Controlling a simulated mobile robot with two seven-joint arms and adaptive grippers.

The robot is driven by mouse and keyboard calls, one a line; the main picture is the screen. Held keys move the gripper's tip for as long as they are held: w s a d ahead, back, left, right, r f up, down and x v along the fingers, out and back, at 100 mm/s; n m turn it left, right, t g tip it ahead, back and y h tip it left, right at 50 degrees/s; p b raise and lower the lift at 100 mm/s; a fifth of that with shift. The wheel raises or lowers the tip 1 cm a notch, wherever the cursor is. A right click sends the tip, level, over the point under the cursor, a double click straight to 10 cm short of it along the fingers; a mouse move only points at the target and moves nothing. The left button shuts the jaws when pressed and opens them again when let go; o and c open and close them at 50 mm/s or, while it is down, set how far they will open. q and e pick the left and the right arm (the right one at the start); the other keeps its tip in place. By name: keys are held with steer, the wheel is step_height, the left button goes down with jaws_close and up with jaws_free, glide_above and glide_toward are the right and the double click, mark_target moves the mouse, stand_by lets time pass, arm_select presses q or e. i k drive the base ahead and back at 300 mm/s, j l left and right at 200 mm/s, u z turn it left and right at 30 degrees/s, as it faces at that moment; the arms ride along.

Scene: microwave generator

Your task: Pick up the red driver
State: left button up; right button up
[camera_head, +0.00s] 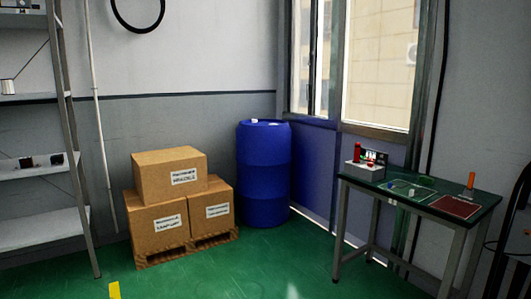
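A green-topped workbench (408,190) stands at the right. A small upright red item (357,152), which may be the red driver, stands at a light box-like holder (364,171) on the bench's left end. An upright orange-red item (471,180) stands near the bench's right end. Both are too small for me to tell for certain which one is the driver. Neither of my grippers is in view.
Stacked cardboard boxes (170,172) sit on a wooden pallet (190,246) left of a blue barrel (263,175). A metal shelf (40,165) stands at the left edge. A dark curved thing shows at the right edge. The green floor in front is clear.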

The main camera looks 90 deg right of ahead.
mark_target(357, 145)
steer(key=l+z, duration=0.15)
steer(key=z, duration=1.45)
steer(key=j+z, duration=0.1)
steer(key=z, duration=0.75)
steer(key=k+z, duration=0.1)
steer(key=z, duration=0.35)
steer(key=k+z, duration=0.1)
steer(key=z, duration=0.3)
